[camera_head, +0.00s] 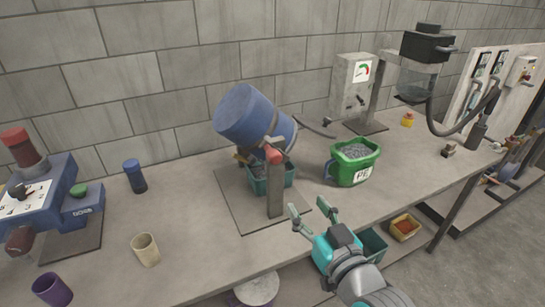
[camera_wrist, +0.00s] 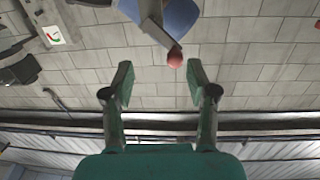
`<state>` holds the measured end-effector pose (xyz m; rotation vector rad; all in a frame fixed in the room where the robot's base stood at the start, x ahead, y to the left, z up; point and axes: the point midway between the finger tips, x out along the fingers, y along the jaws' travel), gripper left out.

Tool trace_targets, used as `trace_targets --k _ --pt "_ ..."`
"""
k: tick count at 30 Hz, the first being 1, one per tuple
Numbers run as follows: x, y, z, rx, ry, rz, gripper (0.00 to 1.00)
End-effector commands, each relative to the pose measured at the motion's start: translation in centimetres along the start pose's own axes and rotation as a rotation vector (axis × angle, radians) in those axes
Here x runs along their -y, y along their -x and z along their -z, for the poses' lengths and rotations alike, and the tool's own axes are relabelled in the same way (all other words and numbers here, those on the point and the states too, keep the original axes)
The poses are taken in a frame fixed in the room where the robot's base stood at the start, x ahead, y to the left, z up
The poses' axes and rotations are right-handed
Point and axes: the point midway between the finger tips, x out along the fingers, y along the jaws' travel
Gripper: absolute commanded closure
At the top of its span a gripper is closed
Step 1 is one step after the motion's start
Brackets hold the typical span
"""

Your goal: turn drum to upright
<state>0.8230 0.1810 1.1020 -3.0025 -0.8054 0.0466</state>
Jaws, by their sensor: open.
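A blue drum (camera_head: 252,116) lies tilted on a stand (camera_head: 275,192), its upper left end raised and its other end lower to the right. A lever with a red knob (camera_head: 274,156) sits at the front of the stand. A teal bin (camera_head: 258,181) with grey granules stands beneath the drum. My gripper (camera_head: 313,212) is open and empty, in front of the stand and to the right of it, apart from the knob. In the wrist view the red knob (camera_wrist: 174,60) shows beyond the open fingertips, roughly between them, with part of the blue drum (camera_wrist: 180,18) above.
A green PE bucket (camera_head: 353,163) of granules stands right of the stand. A gauge box (camera_head: 352,85) and a black-topped hopper (camera_head: 425,60) stand behind. Blue machine (camera_head: 45,212), dark blue cup (camera_head: 134,176), beige cup (camera_head: 146,249) are left. Bench between cups and stand is clear.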

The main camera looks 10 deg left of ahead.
Motion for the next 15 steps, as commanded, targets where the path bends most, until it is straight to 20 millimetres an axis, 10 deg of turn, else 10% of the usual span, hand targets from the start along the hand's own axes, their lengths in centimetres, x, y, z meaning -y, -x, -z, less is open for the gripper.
trace_targets --k 6,15 --pt "1.4 -1.8 4.1 -0.019 0.034 0.059 0.42" --pt "1.9 -3.7 4.8 -0.018 0.040 0.072 0.42"
